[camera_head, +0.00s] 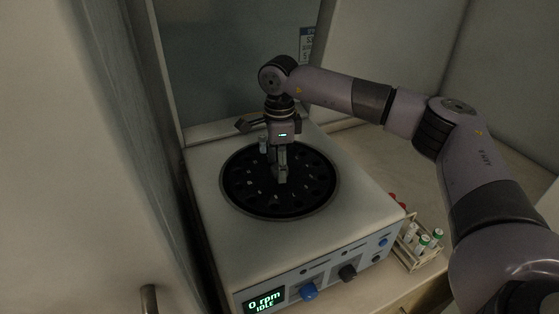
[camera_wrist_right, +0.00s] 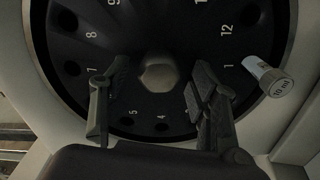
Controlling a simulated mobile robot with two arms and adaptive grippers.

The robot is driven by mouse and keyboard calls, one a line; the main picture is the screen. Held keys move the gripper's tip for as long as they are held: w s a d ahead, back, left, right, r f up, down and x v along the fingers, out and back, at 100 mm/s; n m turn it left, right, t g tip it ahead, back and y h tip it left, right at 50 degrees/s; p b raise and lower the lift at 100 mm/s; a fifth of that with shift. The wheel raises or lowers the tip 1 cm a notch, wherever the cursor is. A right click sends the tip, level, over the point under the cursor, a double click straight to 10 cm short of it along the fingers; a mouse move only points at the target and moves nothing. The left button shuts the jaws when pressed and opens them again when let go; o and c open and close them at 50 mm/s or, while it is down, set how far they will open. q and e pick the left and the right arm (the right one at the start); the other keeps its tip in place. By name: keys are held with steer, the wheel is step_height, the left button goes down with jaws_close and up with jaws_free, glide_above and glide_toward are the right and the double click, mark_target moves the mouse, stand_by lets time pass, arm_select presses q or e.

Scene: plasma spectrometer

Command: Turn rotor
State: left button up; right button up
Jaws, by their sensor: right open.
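The black round rotor (camera_head: 252,198) sits in the top of the white centrifuge (camera_head: 212,226), with its lid open. In the right wrist view the rotor (camera_wrist_right: 150,38) shows numbered holes and a pale hub (camera_wrist_right: 158,74) at its centre. A tube with a white cap (camera_wrist_right: 271,80) sits in the rotor by the number 1. My right gripper (camera_head: 280,178) points down over the rotor. In the right wrist view its two fingers (camera_wrist_right: 150,90) are apart, one on each side near the hub, with nothing between them that I can see held. My left gripper is not in view.
The front panel display (camera_head: 264,301) reads 0 rpm, IDLE, beside a blue knob (camera_head: 309,291) and a black knob (camera_head: 348,272). A rack (camera_head: 428,257) with several tubes stands right of the centrifuge. A cabinet wall is close on the left.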

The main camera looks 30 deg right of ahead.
steer(key=shift+f, duration=0.15)
jaws_close()
stand_by(0.7)
